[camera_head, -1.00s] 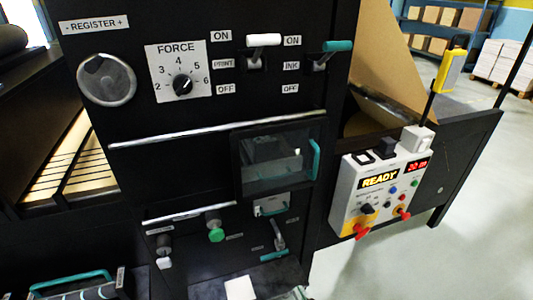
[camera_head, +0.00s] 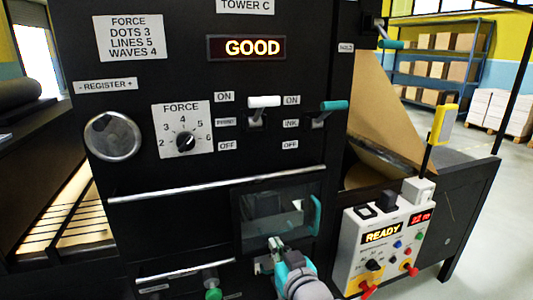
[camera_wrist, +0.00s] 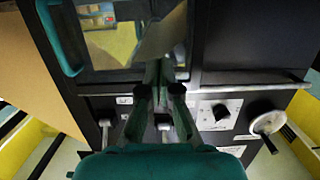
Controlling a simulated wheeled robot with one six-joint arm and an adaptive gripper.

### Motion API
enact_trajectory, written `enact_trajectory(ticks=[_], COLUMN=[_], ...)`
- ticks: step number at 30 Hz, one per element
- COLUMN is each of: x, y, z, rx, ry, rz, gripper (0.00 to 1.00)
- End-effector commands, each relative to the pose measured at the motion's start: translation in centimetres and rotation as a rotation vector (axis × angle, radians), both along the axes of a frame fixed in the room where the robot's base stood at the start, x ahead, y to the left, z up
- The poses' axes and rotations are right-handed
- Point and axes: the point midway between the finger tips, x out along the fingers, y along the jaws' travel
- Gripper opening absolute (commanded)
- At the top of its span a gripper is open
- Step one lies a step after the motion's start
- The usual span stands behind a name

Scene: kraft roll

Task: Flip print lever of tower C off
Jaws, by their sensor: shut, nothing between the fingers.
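The black panel under the TOWER C sign (camera_head: 246,6) carries the print lever (camera_head: 264,101), with a white handle up at its ON label in the head view. Its white handle also shows between my fingers' bases in the wrist view (camera_wrist: 164,126), where the panel appears upside down. The ink lever (camera_head: 334,105), with a teal handle, is to its right, also up at ON. My gripper (camera_head: 272,246) is low in front of the panel, below the print lever and apart from it. Its fingers (camera_wrist: 160,80) are together and empty.
A dark window with a teal handle (camera_head: 317,214) is behind my gripper. A metal bar (camera_head: 215,182) crosses the panel below the levers. The force knob (camera_head: 186,141) and register wheel (camera_head: 113,136) are left. A READY control box (camera_head: 384,245) stands right. The display reads GOOD (camera_head: 247,47).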

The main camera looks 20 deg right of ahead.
Motion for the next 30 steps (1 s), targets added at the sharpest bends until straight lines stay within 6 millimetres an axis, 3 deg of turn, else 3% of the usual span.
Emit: enact_trajectory(ticks=[1,6,15,30], x=[0.7,2.3,4.1,3.4], y=[0.0,0.0,-0.1,-0.1], z=[1.6,5.9,13.9,27.8], rx=[0.0,0.0,-0.001,-0.003], ry=[-0.01,-0.019,-0.036,-0.062], rz=[0.0,0.0,0.001,0.001], gripper=[0.0,0.0,0.0,0.0])
